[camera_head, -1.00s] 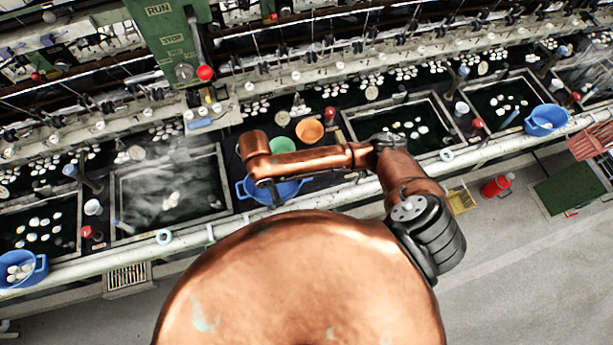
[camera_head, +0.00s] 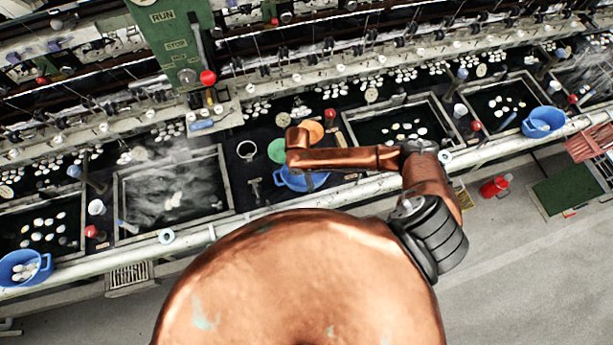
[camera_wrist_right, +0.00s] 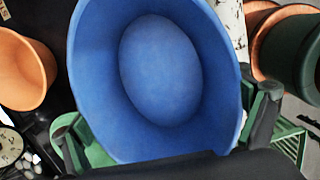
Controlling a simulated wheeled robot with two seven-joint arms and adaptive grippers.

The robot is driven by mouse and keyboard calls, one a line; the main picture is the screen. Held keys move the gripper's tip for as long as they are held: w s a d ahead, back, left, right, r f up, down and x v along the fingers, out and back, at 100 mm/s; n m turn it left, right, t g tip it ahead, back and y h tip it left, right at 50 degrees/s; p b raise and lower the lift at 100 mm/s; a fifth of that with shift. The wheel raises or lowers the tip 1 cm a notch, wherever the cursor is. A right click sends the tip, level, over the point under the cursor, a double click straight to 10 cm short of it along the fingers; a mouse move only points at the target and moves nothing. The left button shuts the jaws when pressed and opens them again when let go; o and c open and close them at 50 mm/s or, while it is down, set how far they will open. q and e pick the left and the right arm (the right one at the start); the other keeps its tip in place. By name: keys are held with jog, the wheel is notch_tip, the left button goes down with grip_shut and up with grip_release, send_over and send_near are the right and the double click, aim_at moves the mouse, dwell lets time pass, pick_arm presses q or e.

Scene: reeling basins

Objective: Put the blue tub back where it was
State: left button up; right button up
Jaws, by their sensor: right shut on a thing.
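A blue tub (camera_head: 303,181) shows partly below my right forearm in the head view, at the dark ledge between two basins. In the right wrist view the tub (camera_wrist_right: 160,70) fills the middle, its empty inside facing the camera. My right gripper (camera_wrist_right: 168,128) is shut on the tub, with a finger showing at either side of its near end. In the head view the arm hides this gripper. I cannot tell whether the tub touches the ledge. My left gripper is not in view.
A green bowl (camera_head: 277,151) and an orange bowl (camera_head: 312,131) stand close behind the tub. A white ring-shaped item (camera_head: 247,151) is left of them. Other blue tubs stand at far left (camera_head: 24,268) and right (camera_head: 545,122). A pale rail (camera_head: 190,236) runs along the front.

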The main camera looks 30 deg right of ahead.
jog(key=shift+a+f, duration=0.1)
jog(key=shift+f, duration=1.05)
jog(key=o, duration=1.2)
jog(key=shift+f, duration=0.1)
jog(key=r, duration=0.4)
jog(key=a+r, duration=0.1)
jog(key=r, duration=0.7)
jog(key=shift+w+a+r, duration=0.1)
jog(key=shift+w+a, duration=0.05)
jog(key=shift+a, duration=0.1)
